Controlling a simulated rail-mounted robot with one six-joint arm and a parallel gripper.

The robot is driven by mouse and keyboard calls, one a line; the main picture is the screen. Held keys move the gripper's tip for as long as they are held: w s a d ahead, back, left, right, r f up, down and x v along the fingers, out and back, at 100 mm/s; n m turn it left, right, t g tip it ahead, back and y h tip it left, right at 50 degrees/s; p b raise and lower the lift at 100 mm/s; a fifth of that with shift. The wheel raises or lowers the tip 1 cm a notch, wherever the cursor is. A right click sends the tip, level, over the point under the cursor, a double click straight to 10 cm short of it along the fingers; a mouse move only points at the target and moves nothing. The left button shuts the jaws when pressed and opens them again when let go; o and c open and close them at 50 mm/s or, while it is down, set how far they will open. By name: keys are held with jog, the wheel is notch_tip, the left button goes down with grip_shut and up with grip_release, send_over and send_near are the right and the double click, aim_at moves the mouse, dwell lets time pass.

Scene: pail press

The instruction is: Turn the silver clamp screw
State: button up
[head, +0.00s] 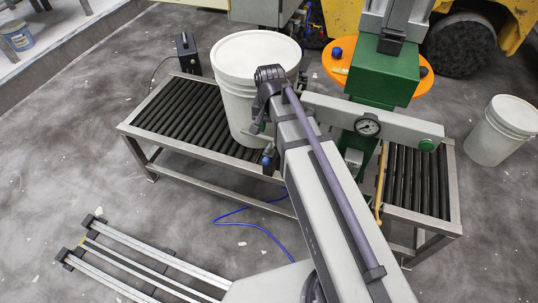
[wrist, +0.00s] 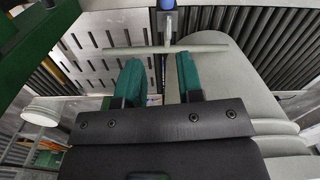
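In the wrist view my gripper (wrist: 158,62) has two green fingers standing apart with a clear gap between them. The silver clamp screw (wrist: 168,24) shows just beyond the fingertips as an upright shaft with a thin crossbar. The crossbar runs left to right across the picture, just past both fingertips. No part of the screw is clearly gripped; I cannot tell whether the fingertips touch the bar.
A white lidded pail (head: 240,100) stands on the roller conveyor (head: 190,112). Another white pail (head: 502,132) stands on the floor at right. A blue hose (head: 250,222) lies in front.

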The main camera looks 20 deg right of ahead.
jog(key=m+b, duration=0.1)
jog(key=b, duration=0.1)
send_over(269, 146)
notch_tip(269, 146, down, 5)
jog(key=shift+f, duration=0.15)
jog(key=shift+r+m, duration=0.2)
jog(key=shift+m, duration=0.1)
notch_tip(269, 146, down, 8)
jog(key=b, duration=0.7)
jog(key=shift+b, duration=0.4)
jog(key=shift+r, duration=0.1)
jog(key=shift+c, duration=0.8)
jog(key=c, duration=0.4)
jog(key=m, duration=0.6)
jog(key=shift+m, duration=0.3)
jog(key=m, duration=0.5)
jog(key=shift+m, duration=0.3)
jog(key=m, duration=0.5)
jog(key=o, duration=0.8)
